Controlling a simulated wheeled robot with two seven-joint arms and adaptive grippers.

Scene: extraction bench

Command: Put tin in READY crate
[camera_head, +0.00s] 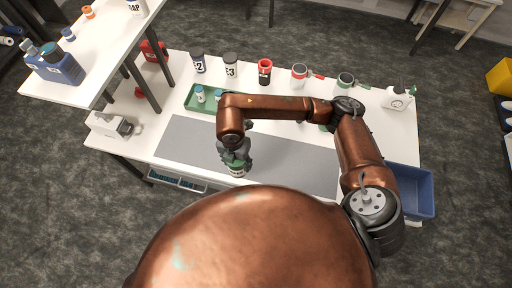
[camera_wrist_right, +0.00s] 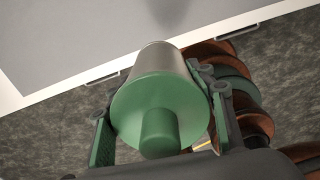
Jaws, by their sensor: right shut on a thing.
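My right gripper (camera_head: 236,158) is shut on a tin (camera_head: 237,171) above the front edge of the grey mat (camera_head: 185,145). In the right wrist view the tin (camera_wrist_right: 160,105) is a metal cylinder with a green end and a green knob, between the green finger pads. I cannot tell whether it touches the mat. A blue crate (camera_head: 420,182) is at the bench's right end, partly hidden by my arm; no READY label is readable. My left gripper is not in view.
A green tray (camera_head: 194,106) with small bottles stands behind the mat. Several jars, including a black one with a red rim (camera_head: 265,72), line the back edge. A white device (camera_head: 397,98) is at the back right. A raised shelf (camera_head: 90,75) stands at left.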

